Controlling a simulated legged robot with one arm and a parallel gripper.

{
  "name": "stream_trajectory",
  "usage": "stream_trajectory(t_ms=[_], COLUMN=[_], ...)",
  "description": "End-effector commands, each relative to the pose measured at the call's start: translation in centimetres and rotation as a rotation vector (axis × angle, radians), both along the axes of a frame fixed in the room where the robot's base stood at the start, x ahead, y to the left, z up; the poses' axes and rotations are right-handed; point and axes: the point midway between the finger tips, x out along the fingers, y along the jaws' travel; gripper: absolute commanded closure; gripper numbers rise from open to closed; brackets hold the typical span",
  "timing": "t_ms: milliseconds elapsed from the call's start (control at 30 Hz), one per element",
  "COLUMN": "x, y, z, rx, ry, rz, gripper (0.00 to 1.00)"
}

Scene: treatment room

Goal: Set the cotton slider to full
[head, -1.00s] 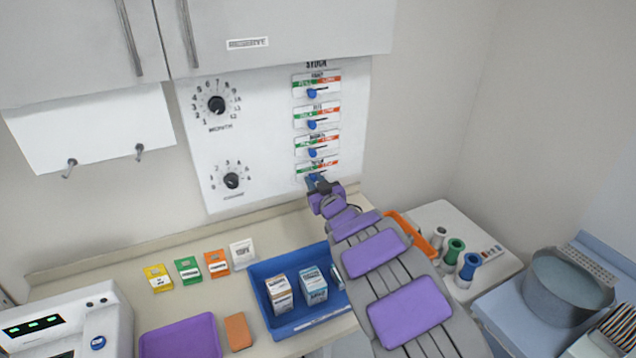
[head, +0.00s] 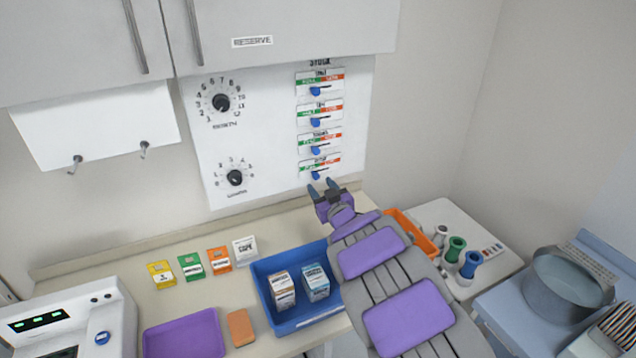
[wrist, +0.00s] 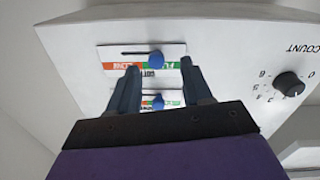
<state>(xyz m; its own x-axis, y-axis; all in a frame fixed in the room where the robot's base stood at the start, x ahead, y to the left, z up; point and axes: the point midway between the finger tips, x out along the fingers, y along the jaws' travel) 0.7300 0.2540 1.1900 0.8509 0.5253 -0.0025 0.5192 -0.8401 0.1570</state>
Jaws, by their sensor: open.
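The cotton slider is the lowest of the stock sliders on the white wall panel, with its blue knob (head: 315,175). In the upside-down wrist view its card shows a partly readable "COTT" label and the same blue knob (wrist: 155,60). The knob sits toward the green FULL side; the dark slot shows only on the red LOW side of it. My gripper (head: 323,187) is open and empty just below this slider, apart from the knob. In the wrist view my gripper's fingers (wrist: 158,67) stand apart, one on each side of the knobs.
Other stock sliders (head: 316,121) sit above, with two dials (head: 234,178) to the left. Below are a counter with a blue tray (head: 290,327) of boxes, small coloured packets (head: 190,266) and an orange tray (head: 401,222). The wall right of the panel is clear.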

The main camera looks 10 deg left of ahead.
Motion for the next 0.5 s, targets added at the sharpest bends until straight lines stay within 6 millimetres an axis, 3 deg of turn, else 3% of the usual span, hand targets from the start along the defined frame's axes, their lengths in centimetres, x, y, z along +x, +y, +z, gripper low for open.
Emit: stream_trajectory(t_ms=[500], x=[-6.6], y=[-3.9], z=[-0.1], rx=[-0.003], ry=[0.004], rz=[-0.002], gripper=[0.51])
